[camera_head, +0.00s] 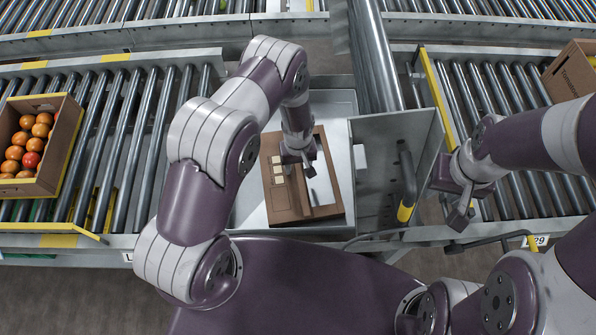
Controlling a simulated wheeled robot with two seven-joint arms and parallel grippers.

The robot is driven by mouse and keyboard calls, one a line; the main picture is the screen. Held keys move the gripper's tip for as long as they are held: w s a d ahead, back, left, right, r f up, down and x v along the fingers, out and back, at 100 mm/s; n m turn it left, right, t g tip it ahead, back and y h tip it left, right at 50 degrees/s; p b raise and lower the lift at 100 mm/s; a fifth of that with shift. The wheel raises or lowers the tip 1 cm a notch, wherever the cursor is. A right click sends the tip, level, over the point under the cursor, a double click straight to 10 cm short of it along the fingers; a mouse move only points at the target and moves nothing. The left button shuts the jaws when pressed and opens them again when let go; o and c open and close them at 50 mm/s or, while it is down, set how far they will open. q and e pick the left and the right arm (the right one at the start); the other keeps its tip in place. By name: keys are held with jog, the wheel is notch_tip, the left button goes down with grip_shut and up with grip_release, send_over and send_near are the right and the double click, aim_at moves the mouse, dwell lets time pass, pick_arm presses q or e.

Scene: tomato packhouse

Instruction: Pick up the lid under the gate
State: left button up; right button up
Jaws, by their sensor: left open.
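A flat brown piece (329,158) lies on a pale metal surface in the middle; it may be the lid, though I cannot tell for sure. It has small cream blocks and a narrow slot-like mark on it. My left gripper (309,169) is open, pointing down over its middle; I cannot tell whether it touches. The grey gate panel (380,150) stands right of the brown piece, with a black and yellow handle (407,180). My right gripper (461,214) hangs right of the handle, apart from it, with nothing visible in it; its jaw opening is unclear.
A cardboard box (62,140) of tomatoes stands on the left roller conveyor (125,150). Another cardboard box (570,72) is at the right on the right rollers (530,90). Metal rails run along the front. My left arm hides part of the middle.

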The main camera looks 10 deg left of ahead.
pick_arm(q)
jog(key=shift+r, duration=0.1)
jog(key=shift+c, duration=0.3)
grip_shut()
